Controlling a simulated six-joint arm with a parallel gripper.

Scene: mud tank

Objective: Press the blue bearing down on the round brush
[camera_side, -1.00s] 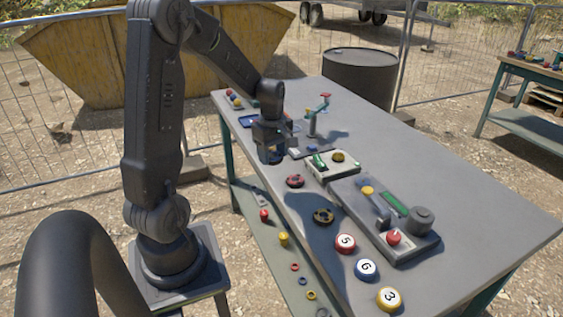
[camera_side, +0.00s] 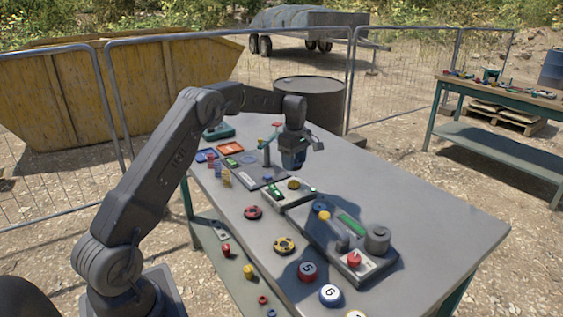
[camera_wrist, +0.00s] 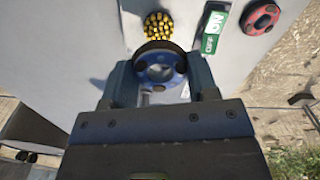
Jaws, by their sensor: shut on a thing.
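The blue bearing (camera_wrist: 180,65) is a ring with a dark outer edge, held between both fingers of my gripper (camera_wrist: 161,78). In the side view my gripper (camera_side: 293,160) points down above the small grey box, with the bearing low between its fingers and hard to make out. The round brush (camera_wrist: 159,25) has yellow and black bristles and shows just beyond the bearing in the wrist view. In the side view the brush (camera_side: 294,184) stands on the box below my gripper. The bearing appears apart from the brush, held above it; the exact height cannot be told.
A green ON/OFF switch (camera_wrist: 213,32) is close to the brush. A red bearing (camera_side: 253,212) and a yellow one (camera_side: 284,245) lie nearer the front. A grey panel (camera_side: 335,232) with a red button is to the right. A post (camera_side: 266,152) stands left of my gripper.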

